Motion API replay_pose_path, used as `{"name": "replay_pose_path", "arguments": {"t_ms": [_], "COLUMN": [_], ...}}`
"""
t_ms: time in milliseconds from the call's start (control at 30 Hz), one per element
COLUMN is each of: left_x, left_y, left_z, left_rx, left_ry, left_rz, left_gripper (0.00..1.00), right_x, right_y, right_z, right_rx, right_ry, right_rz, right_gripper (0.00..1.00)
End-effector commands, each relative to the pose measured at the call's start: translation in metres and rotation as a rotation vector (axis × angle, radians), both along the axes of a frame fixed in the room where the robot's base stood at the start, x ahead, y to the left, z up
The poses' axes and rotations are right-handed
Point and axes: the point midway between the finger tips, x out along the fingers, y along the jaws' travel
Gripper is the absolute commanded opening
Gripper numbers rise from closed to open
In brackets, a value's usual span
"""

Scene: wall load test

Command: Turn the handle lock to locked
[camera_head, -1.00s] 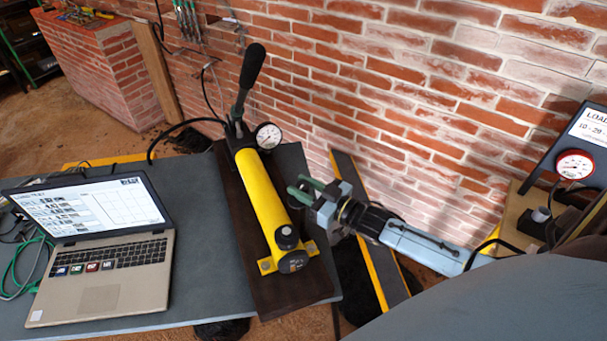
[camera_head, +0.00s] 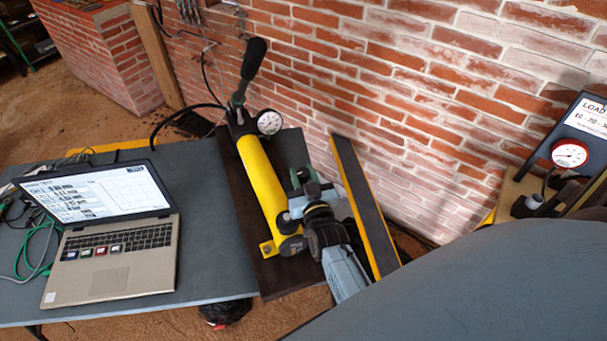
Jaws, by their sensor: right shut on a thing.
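The yellow hand pump (camera_head: 262,185) lies on a dark board on the table, its black lever handle (camera_head: 254,60) raised at the far end. The handle lock seems to be the black knob on the pump's near end, now hidden behind my gripper. My right gripper (camera_head: 289,205) has come down over this near end and is shut, apparently on the knob; its fingertips show only partly. The lock's setting cannot be read. My left gripper is not in view.
An open laptop (camera_head: 120,260) with cables stands on the grey table (camera_head: 215,275) to the left. A round gauge (camera_head: 270,122) sits by the pump's far end. A brick wall (camera_head: 400,100) is behind. A red-rimmed gauge (camera_head: 569,154) stands at the right.

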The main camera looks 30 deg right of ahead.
Motion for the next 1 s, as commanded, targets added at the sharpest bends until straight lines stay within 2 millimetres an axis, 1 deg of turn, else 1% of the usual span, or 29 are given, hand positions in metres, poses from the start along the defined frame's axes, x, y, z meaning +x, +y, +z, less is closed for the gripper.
{"name": "replay_pose_path", "arguments": {"t_ms": [233,600,633,767,1000], "left_x": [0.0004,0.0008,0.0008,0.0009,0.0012], "left_y": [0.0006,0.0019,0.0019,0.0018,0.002], "left_z": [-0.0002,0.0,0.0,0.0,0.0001], "left_rx": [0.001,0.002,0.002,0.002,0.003], "left_ry": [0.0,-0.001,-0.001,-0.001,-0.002], "left_rz": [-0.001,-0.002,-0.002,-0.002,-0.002], "left_gripper": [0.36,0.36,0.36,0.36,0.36], "right_x": [0.0,0.0003,0.0004,0.0004,0.0004], "right_y": [0.0002,-0.0002,-0.0002,-0.0002,-0.0001], "right_z": [-0.0004,0.0004,0.0005,0.0007,0.0008], "right_rx": [-0.002,-0.002,-0.002,-0.003,-0.002], "right_ry": [0.001,-0.001,-0.001,-0.002,-0.002], "right_rz": [-0.033,-0.035,-0.035,-0.035,-0.034], "right_gripper": [0.08,0.08,0.34,0.51,0.51]}}
